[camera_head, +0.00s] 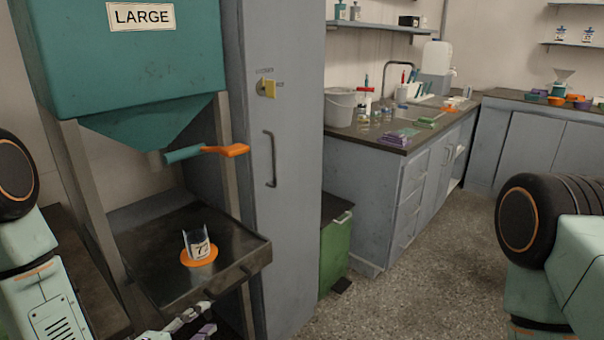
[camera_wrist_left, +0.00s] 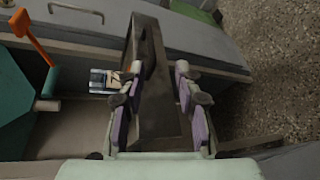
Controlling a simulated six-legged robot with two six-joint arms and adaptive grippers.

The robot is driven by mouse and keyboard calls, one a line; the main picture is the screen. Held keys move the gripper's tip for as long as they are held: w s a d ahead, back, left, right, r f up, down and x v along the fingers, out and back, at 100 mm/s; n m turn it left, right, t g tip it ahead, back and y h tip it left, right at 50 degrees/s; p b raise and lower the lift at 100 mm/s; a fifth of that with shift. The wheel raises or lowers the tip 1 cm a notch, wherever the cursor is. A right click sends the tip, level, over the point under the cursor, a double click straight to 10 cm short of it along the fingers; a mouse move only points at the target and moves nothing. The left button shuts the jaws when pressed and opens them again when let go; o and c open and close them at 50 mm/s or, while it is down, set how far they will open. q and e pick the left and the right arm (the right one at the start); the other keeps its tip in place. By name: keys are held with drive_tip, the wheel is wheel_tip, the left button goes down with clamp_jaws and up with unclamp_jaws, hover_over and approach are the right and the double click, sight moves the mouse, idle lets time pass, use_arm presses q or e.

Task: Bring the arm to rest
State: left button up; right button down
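My left gripper (camera_wrist_left: 159,100) is open and empty in the left wrist view, its purple-padded fingers apart. In the head view only part of the left gripper (camera_head: 190,325) shows at the bottom edge, in front of the dark tray (camera_head: 140,265). A clear cup with a number label (camera_head: 198,246) stands upright on an orange disc (camera_head: 199,257) on that tray. The cup also shows in the left wrist view (camera_wrist_left: 103,80), left of the fingers and apart from them. My right arm shows at the right edge of the head view; its gripper is out of view.
A teal hopper (camera_head: 145,60) labelled LARGE, with an orange-handled lever (camera_head: 222,150), hangs above the tray. A grey cabinet (camera_head: 275,220) stands right of it. A green bin (camera_head: 335,250) and a sink counter (camera_head: 385,150) are beyond. The speckled floor (camera_head: 420,270) is clear.

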use_arm(q)
drive_tip(key=s+f+m+g+y, duration=0.3)
drive_tip(key=s+f+m+g, duration=0.5)
drive_tip(key=s+f+m, duration=0.35)
drive_tip(key=s+f+m+g+y, duration=0.1)
drive_tip(key=s+f+m+g, duration=0.1)
drive_tip(key=s, duration=0.6)
drive_tip(key=s+f+m+g, duration=0.2)
drive_tip(key=s+m+g, duration=0.2)
drive_tip(key=s, duration=0.5)
drive_tip(key=shift+s+a+f+y, duration=0.15)
drive_tip(key=shift+a+f+y, duration=0.05)
drive_tip(key=shift+a+y, duration=0.25)
